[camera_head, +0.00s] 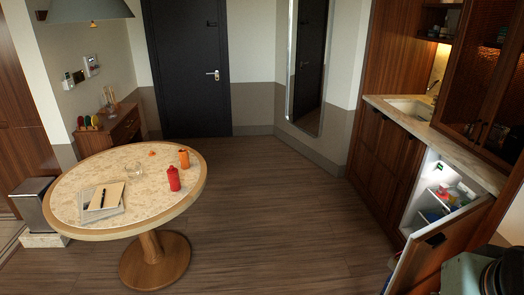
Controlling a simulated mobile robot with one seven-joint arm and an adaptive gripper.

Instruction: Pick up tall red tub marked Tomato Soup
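A tall red container (174,178) stands upright on the round table (75,217), near its right edge. It looks bottle-like, with a narrower top. It is too small to read any marking on it. My gripper's fingers are not in view. A part that may belong to my arm shows at the bottom right corner.
An orange container (184,159) stands behind the red one. A small orange item (152,153), a clear glass (133,172) and a notebook with a pen (104,197) share the table. An open fridge (413,209) holds several items. The middle floor (275,215) is clear.

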